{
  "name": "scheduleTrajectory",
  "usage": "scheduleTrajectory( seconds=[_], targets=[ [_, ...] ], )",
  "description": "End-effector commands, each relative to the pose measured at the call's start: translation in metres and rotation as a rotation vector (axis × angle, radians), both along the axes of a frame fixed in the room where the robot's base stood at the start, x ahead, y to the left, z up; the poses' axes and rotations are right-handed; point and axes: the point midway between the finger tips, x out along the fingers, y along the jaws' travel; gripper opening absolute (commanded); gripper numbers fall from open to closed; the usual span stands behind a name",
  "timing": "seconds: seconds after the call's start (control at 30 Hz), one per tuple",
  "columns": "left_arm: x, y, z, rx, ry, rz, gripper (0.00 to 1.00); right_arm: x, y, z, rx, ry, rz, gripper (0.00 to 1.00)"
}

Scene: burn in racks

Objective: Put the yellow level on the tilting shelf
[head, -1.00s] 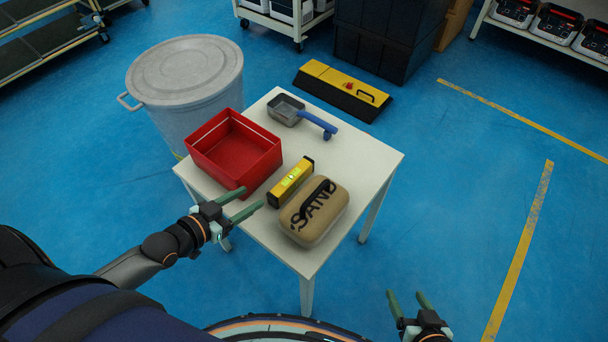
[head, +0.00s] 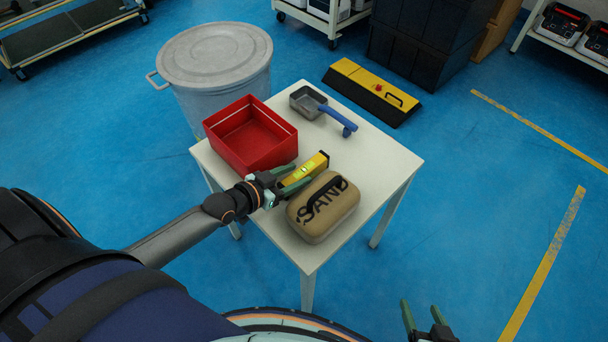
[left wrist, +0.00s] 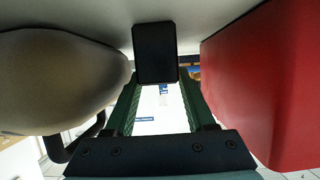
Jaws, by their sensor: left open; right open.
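The yellow level (head: 314,165) lies on the white table (head: 375,165) between the red bin and the sand bag. My left gripper (head: 293,178) is open at the level's near end, with one finger on each side of it. In the left wrist view the level's black end (left wrist: 155,52) shows beyond and between the green fingers (left wrist: 160,98); I cannot tell whether they touch it. My right gripper (head: 421,314) is open and empty at the bottom edge, away from the table. I cannot make out which rack is the tilting shelf.
The red bin (head: 278,150) and the tan sand bag (head: 325,215) stand close on either side of the level. A metal pan with a blue handle (head: 335,117) lies farther back. A grey barrel (head: 215,75) stands behind the table. A rack (head: 75,40) is at the upper left.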

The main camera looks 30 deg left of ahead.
Motion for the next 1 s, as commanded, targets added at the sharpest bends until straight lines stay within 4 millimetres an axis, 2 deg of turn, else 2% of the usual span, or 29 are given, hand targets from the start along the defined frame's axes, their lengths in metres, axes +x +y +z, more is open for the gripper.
scheduleTrajectory(
  seconds=[0.1,0.23,0.53,1.0],
  targets=[
    [0.018,-0.005,-0.007,-0.003,-0.002,0.001,0.55,-0.001,-0.001,-0.008,-0.002,0.004,-0.001,0.70],
    [0.029,-0.009,-0.013,0.000,-0.001,0.001,0.55,-0.001,-0.002,-0.010,-0.004,0.002,-0.002,0.70],
    [0.032,-0.010,-0.013,0.001,0.000,0.000,0.55,0.000,-0.003,-0.009,-0.005,0.001,-0.002,0.70],
    [0.032,-0.010,-0.013,0.001,0.000,0.001,0.02,0.000,-0.004,-0.009,-0.009,0.001,0.000,0.70]
  ],
)
